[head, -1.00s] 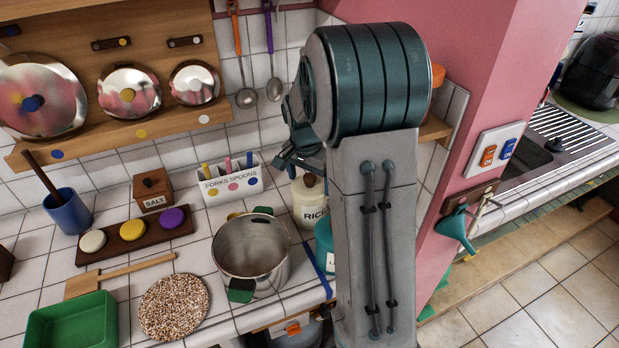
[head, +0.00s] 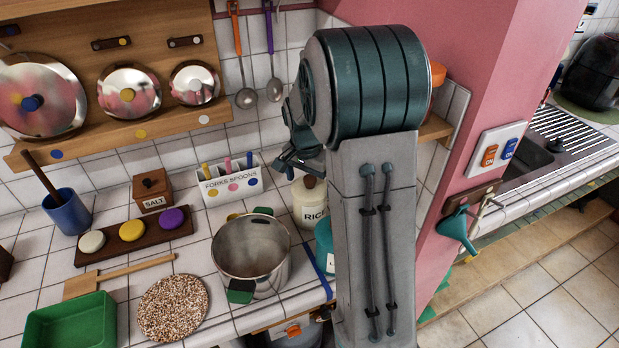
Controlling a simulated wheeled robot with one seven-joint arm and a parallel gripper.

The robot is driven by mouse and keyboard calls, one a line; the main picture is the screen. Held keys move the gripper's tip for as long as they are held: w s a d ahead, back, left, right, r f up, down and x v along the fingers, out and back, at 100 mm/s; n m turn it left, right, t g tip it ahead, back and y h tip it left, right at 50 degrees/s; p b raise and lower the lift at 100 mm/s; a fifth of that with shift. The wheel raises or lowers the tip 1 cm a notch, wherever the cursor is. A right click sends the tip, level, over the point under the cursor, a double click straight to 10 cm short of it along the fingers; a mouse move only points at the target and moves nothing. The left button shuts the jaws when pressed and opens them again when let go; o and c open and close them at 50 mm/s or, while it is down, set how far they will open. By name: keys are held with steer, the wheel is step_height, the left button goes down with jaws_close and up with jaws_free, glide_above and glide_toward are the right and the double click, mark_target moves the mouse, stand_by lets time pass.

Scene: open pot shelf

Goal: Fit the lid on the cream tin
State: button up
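The cream tin (head: 311,208), lettered RICE, stands upright on the tiled counter behind the steel pot, its right side hidden by my arm. A brown knob (head: 308,182) shows at its top, as of a lid; I cannot tell whether that lid is seated. A dark part at the end of my arm, seemingly my gripper (head: 300,160), is just above the tin in the picture. Its fingertips are not clear, and my arm hides much of this area, so I cannot tell whether it holds anything or touches the knob.
A steel pot (head: 251,257) with green handles stands in front of the tin. A teal tin (head: 325,246) is close to its right, partly hidden. A white cutlery box (head: 232,184) stands to the left. A small shelf (head: 437,128) with an orange-topped thing (head: 438,75) is behind my arm.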

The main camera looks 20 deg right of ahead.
step_height(320, 180, up, 14)
steer(key=a+b, duration=0.1)
steer(key=shift+s+a+f, duration=0.15)
steer(key=shift+s+a, duration=0.05)
steer(key=shift+s, duration=0.2)
stand_by(0.3)
steer(key=s+a+f+n, duration=0.1)
steer(key=s+a+n, duration=0.2)
steer(key=s, duration=0.4)
steer(key=s+a+f+n+t, duration=0.1)
steer(key=s+a+f+n, duration=0.1)
steer(key=s, duration=0.5)
steer(key=s+a+f+n+t+y, duration=0.1)
steer(key=s+a+f+n, duration=0.1)
steer(key=s+a+n, duration=0.2)
steer(key=s+n, duration=0.2)
steer(key=s, duration=0.1)
steer(key=shift+s+f+n, duration=0.15)
steer(key=shift+f+n, duration=0.1)
steer(key=shift+n, duration=0.05)
